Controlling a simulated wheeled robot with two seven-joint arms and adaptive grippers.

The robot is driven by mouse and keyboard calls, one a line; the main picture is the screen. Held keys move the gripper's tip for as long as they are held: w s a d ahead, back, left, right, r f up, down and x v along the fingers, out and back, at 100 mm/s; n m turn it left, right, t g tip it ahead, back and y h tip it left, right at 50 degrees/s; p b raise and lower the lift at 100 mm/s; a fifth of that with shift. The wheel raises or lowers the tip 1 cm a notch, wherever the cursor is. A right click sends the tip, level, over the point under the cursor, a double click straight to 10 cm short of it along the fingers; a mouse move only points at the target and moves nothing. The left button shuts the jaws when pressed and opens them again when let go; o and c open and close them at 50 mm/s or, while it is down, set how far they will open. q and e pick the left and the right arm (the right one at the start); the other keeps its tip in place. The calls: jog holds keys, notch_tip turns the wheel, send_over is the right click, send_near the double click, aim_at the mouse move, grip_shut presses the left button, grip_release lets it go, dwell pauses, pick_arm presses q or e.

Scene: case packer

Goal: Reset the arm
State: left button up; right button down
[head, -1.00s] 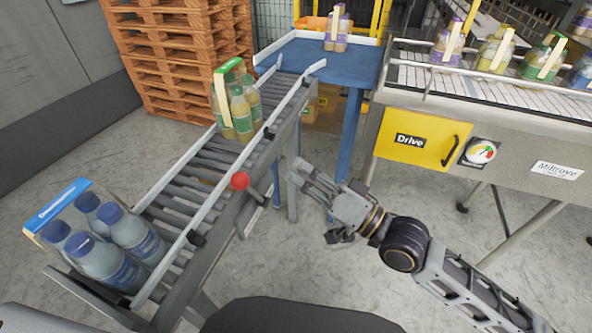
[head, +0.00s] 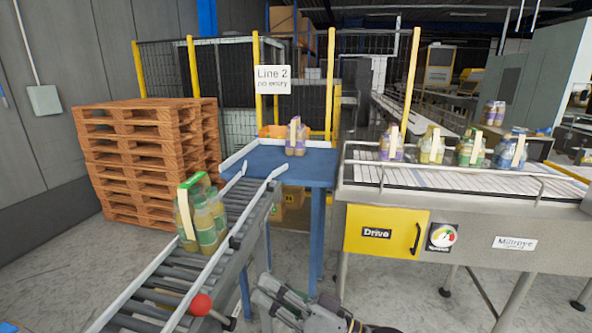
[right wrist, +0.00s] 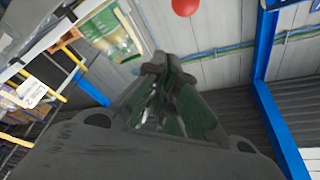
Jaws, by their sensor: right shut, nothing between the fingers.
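My right gripper (head: 285,299) shows at the bottom middle of the head view, with part of my right arm behind it cut off by the lower edge. It is shut and empty, right of the roller conveyor and in front of the blue table's legs. In the right wrist view its fingers (right wrist: 165,95) are together, pointing up toward the roof, with the red ball knob (right wrist: 186,6) beyond them. My left gripper is not in view.
The roller conveyor (head: 178,272) carries a green-topped bottle pack (head: 203,219). Its red knob (head: 201,304) stands near my right gripper. The blue table (head: 285,165) holds another pack (head: 296,138). The yellow drive panel (head: 385,232) is at right; pallets (head: 150,160) stand left.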

jog(key=w+d+f+n+t+h, duration=0.2)
jog(key=w+d+f+h, duration=0.3)
jog(key=w+d+f, duration=0.65)
jog(key=w+d+f+n+t+h, duration=0.2)
jog(key=w+d+f+h, duration=0.45)
jog(key=w+f, duration=0.65)
jog(key=d+f+m+g+h, duration=0.15)
jog(key=d+f+h, duration=0.45)
jog(key=d+f, duration=1.7)
jog(key=s+d+f+m+g+h, duration=0.1)
jog(key=s+d+f+g, duration=0.2)
jog(key=s+f, duration=1.05)
jog(key=s+d+f+m+g+h, duration=0.2)
jog(key=s+d+f+g, duration=0.1)
jog(key=s+f, duration=1)
jog(key=s+a+f+g, duration=0.1)
jog(key=s+a+f, duration=0.2)
jog(key=s, duration=0.7)
jog(key=s+a+f+m+g+y, duration=0.1)
jog(key=s+a+f, duration=0.3)
jog(key=s, duration=0.7)
jog(key=s+a+f+m+g+y, duration=0.1)
jog(key=s+a+f+g, duration=0.1)
jog(key=s+a, duration=0.5)
jog(key=s+f, duration=0.1)
jog(key=s, duration=0.2)
jog(key=shift+s+f, duration=0.2)
jog(key=shift+f, duration=0.1)
